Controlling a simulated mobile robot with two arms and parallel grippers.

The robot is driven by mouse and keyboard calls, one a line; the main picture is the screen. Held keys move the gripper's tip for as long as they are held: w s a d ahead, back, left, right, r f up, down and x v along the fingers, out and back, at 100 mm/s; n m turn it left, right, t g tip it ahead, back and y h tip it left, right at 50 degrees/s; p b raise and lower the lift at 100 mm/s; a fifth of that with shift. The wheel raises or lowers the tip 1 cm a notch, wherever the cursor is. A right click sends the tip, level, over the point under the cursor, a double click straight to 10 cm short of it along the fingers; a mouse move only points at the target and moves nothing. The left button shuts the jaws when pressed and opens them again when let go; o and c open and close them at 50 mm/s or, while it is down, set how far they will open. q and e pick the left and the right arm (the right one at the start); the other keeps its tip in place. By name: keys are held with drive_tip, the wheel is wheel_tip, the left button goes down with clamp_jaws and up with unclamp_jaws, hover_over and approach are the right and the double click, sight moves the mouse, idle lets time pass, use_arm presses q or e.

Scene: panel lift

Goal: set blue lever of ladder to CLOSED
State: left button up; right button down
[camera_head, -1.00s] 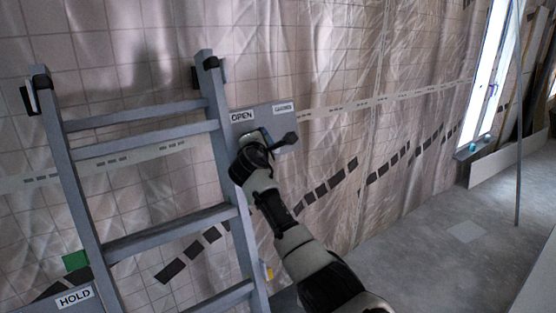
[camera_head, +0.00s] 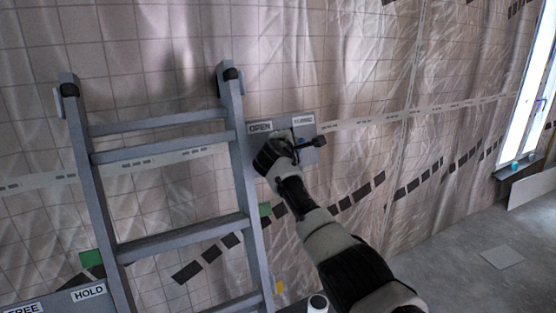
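The grey ladder (camera_head: 248,200) stands against the tiled wall. At its upper right is a grey plate (camera_head: 312,158) with an OPEN label (camera_head: 260,127) on the left and a second, hard-to-read label (camera_head: 303,119) on the right. A dark lever (camera_head: 318,141) sticks out to the right on this plate, its tip below the right label; its blue colour is not clear. My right gripper (camera_head: 287,146), on the arm from the lower right, is at the plate beside the lever. Its fingers are too dark and small to read, and contact is unclear. My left gripper is out of view.
A lower plate at the left bears HOLD (camera_head: 89,292) and FREE (camera_head: 24,308) labels. Plastic sheeting covers the wall. A bright window (camera_head: 534,85) is at the right. The grey floor (camera_head: 460,265) at the lower right is largely clear.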

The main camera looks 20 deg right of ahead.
drive_tip(key=shift+w+d, duration=0.1)
drive_tip(key=shift+d, duration=0.2)
idle(0.4)
